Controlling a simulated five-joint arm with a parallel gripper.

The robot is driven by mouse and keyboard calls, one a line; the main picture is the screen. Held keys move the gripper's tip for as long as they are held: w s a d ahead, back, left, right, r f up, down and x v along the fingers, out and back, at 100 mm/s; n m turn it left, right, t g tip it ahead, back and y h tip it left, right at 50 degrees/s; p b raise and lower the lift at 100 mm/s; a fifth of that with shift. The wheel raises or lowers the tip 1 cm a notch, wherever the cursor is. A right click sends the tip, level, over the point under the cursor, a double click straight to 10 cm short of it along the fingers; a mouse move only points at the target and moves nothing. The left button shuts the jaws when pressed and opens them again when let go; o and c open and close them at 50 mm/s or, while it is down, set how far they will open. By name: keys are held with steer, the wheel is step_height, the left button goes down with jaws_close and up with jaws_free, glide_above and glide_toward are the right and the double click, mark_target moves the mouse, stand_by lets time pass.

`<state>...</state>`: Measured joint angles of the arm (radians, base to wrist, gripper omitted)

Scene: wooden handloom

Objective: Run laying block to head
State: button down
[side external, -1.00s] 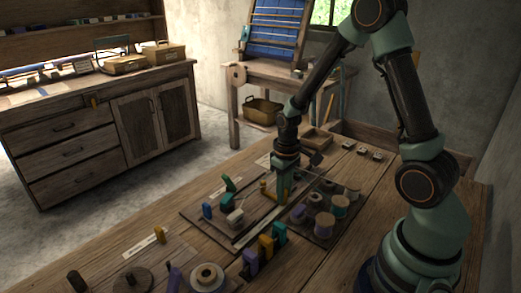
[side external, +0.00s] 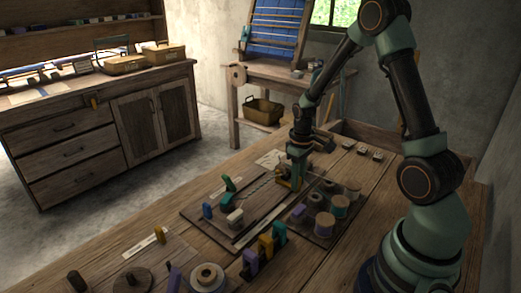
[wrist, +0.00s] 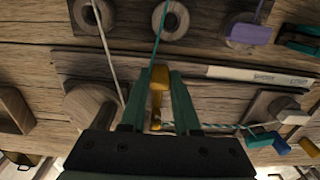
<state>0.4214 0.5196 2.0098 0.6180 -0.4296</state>
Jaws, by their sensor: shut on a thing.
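My gripper (side external: 292,178) is low over the far end of the dark board (side external: 190,214) on the bench. Its green fingers are shut on a small yellow block, which I take as the laying block (wrist: 158,78); it also shows in the side view (side external: 284,184). In the wrist view a teal-and-white twisted cord (wrist: 215,126) runs right from the block. A white strand (wrist: 104,45) and a teal strand (wrist: 160,36) come down from round spools towards my gripper. I cannot tell which fitting is the head.
A spool tray (side external: 318,238) with several spools stands right of the board. Upright coloured blocks (side external: 266,246) stand in front.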

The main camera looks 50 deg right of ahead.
steer(key=c, duration=0.6)
jaws_free()
steer(key=shift+d, duration=0.25)
steer(key=shift+c, duration=0.2)
step_height(320, 180, up, 12)
steer(key=shift+a+r, duration=0.1)
steer(key=s+a+r+t, duration=0.2)
steer(key=a+r, duration=0.3)
steer(key=a, duration=0.3)
steer(key=s+a+r+t, duration=0.3)
steer(key=s+a+r, duration=0.1)
steer(key=a, duration=0.4)
steer(key=shift+r+t, duration=0.3)
steer(key=shift+r, duration=0.15)
